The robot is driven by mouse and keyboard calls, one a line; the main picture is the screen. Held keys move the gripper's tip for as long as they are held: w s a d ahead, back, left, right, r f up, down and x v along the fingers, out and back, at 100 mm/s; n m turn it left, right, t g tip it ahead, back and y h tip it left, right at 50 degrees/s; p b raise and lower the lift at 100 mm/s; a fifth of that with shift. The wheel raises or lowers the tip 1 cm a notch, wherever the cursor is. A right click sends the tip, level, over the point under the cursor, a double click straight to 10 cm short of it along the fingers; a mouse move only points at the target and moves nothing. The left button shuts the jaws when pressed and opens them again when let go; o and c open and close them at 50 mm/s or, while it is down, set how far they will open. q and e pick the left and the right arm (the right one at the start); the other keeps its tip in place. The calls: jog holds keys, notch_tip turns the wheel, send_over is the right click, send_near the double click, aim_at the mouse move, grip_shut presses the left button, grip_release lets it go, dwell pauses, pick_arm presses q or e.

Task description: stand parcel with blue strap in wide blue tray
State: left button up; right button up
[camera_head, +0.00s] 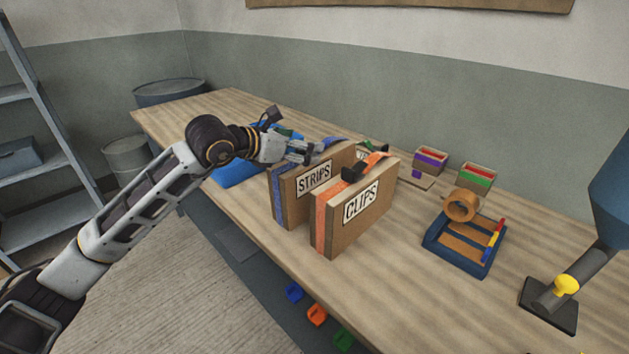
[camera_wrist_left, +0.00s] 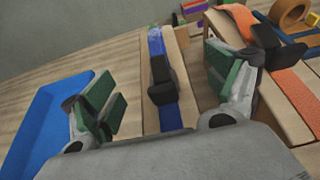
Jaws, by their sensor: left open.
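The parcel with the blue strap (camera_head: 297,201), marked STRIPS, stands upright on the workbench. In the left wrist view its blue strap (camera_wrist_left: 157,48) and black handle (camera_wrist_left: 163,82) show between the fingers. My left gripper (camera_head: 304,152) is open at the parcel's top, its green-padded fingers (camera_wrist_left: 170,95) on either side of the handle; I cannot tell whether they touch it. The wide blue tray (camera_head: 232,175) lies left of the parcel, partly hidden by my left arm; it also shows in the left wrist view (camera_wrist_left: 48,128) and its visible part looks empty. My right gripper is out of view.
An orange-strapped parcel (camera_head: 355,219), marked CLIPS, stands close to the right. Small boxes with purple (camera_head: 430,162) and green (camera_head: 478,177) bands stand behind. A blue tray with a tape roll (camera_head: 461,205) lies to the right. Open bench lies at the front right.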

pick_arm(q)
jog(key=shift+w+d+f, duration=0.1)
jog(key=shift+w+d, duration=0.1)
dwell(0.3)
jog(key=shift+x, duration=2.5)
jog(key=shift+a, duration=0.1)
grip_shut()
jog(key=shift+r, duration=0.85)
notch_tip(320, 180, up, 8)
jog(key=shift+p, duration=0.45)
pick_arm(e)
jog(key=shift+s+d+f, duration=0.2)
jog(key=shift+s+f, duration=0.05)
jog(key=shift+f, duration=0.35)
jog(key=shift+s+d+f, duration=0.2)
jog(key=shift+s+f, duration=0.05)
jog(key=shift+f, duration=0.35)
pick_arm(q)
jog(key=shift+r, duration=0.2)
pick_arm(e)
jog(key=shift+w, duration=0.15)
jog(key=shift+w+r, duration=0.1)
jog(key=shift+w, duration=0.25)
